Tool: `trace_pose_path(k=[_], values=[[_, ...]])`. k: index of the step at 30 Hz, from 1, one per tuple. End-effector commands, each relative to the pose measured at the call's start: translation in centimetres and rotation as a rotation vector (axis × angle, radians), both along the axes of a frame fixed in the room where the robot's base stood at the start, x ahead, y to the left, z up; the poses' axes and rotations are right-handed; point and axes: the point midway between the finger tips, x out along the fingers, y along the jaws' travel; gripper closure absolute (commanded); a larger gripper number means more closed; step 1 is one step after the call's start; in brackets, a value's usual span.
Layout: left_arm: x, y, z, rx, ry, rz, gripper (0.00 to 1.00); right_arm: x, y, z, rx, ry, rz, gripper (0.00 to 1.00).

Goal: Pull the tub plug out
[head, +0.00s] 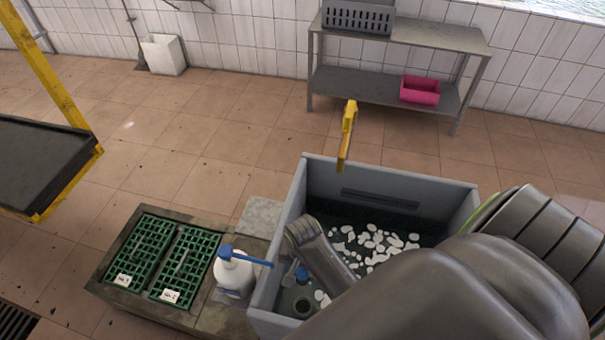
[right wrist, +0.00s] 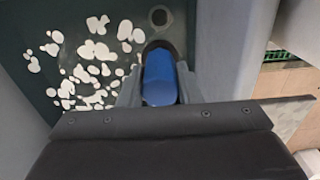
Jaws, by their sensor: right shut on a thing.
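The grey tub (head: 222,0) is not named here by that point; its near-left wall (head: 268,285) and dark floor show in the head view. My right gripper (head: 294,276) reaches down inside the tub near its left wall. It is shut on the blue plug (head: 302,273); the right wrist view shows the blue plug (right wrist: 160,78) between the two grey fingers. A round dark opening (head: 303,307) lies close by on the tub floor. In the right wrist view a dark ring shows just behind the plug; its seating is hidden. My left gripper is out of view.
White flat pieces (head: 377,243) lie scattered on the tub floor. A white bottle with a blue top (head: 233,273) stands left of the tub, beside green grates (head: 187,262). A yellow bar (head: 347,137) rises at the far rim. A metal shelf (head: 385,88) stands behind.

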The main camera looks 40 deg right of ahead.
Motion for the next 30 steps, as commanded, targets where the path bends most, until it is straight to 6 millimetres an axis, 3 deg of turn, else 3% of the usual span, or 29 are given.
trace_pose_path(k=[15,19,30], values=[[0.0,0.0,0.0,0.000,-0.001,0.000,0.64,0.1,0.0,8.2,-0.001,-0.003,0.000,0.89],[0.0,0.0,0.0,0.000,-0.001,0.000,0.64,0.0,0.0,9.0,-0.001,-0.001,0.000,0.89],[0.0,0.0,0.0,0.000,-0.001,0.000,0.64,0.0,0.0,9.1,-0.001,0.000,0.000,0.89]])
